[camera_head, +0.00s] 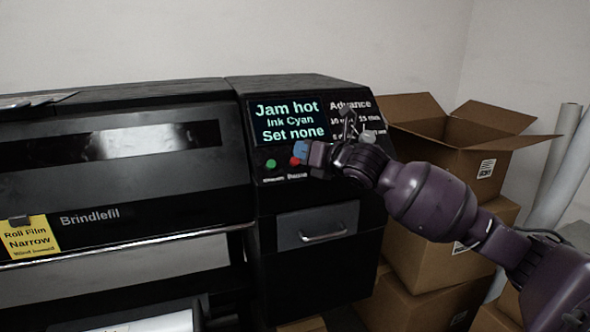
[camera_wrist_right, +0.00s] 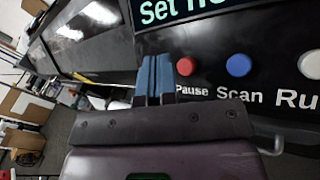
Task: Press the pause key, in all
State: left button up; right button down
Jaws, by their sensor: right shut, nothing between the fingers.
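The black printer's control panel (camera_head: 283,178) carries a row of round keys. The red key (camera_head: 294,161) is the pause key; in the right wrist view the red key (camera_wrist_right: 185,66) has "Pause" printed below it. My right gripper (camera_head: 301,148) is shut and empty, its blue fingertips close to the red key. In the right wrist view its fingers (camera_wrist_right: 155,70) point at the panel just left of the red key. I cannot tell whether they touch the panel. The other keys are partly hidden behind the gripper in the head view. My left gripper is not in view.
A green key (camera_head: 271,163) sits left of the red one. A blue Scan key (camera_wrist_right: 238,65) and a white Run key (camera_wrist_right: 311,64) lie to its right. The screen (camera_head: 290,120) above reads "Jam hot, Ink Cyan, Set none". Cardboard boxes (camera_head: 480,150) stand at the right.

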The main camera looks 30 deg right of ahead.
aim_at(295, 161)
jog(key=shift+w+d+f, duration=0.2)
jog(key=shift+w+f, duration=0.3)
jog(key=shift+w, duration=0.1)
dwell(1.7)
jog(key=shift+f, duration=0.1)
jog(key=shift+w+f, duration=0.2)
jog(key=shift+w, duration=0.05)
dwell(0.4)
